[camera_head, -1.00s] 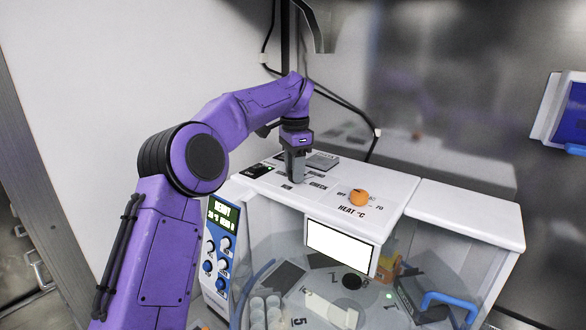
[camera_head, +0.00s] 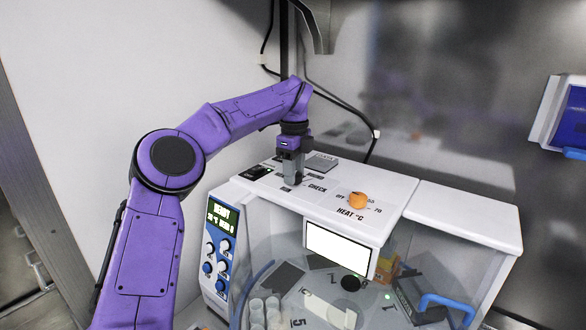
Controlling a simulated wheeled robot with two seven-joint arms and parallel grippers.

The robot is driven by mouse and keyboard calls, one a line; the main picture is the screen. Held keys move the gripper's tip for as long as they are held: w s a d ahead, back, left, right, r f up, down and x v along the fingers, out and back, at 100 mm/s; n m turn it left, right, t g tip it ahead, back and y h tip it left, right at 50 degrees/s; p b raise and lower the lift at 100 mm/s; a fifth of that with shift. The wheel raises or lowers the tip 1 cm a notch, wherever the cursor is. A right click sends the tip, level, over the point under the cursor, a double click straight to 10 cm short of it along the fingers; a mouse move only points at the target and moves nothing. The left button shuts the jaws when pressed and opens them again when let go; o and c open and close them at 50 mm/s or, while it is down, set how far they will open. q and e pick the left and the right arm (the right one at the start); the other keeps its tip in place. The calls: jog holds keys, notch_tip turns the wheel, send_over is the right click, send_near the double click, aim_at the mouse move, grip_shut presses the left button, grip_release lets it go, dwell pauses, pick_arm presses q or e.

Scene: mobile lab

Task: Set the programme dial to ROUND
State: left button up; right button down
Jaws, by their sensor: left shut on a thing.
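My left gripper (camera_head: 294,179) points straight down at the white top panel of the machine (camera_head: 405,190). It is shut on what appears to be the programme dial, which the fingers hide. The word CHECK is printed just right of the fingers, and other small dark labels lie around them. I cannot read a ROUND label or see where the dial points. My right gripper is not in view.
An orange heat knob (camera_head: 357,200) stands on the same panel, right of my gripper. The front has a white screen (camera_head: 338,248) and a blue control panel (camera_head: 219,250) with a green display. A blue handle (camera_head: 447,304) is at lower right. A cable hangs behind.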

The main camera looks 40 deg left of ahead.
pick_arm(q)
jog(key=m+p, duration=0.2)
jog(key=m, duration=0.3)
jog(key=shift+d+f, duration=0.1)
jog(key=shift+d, duration=0.05)
jog(key=shift+f+m+p, duration=0.1)
jog(key=shift+m+p, duration=0.55)
jog(key=shift+m, duration=1.05)
jog(key=o, duration=1)
jog(key=shift+o, duration=0.3)
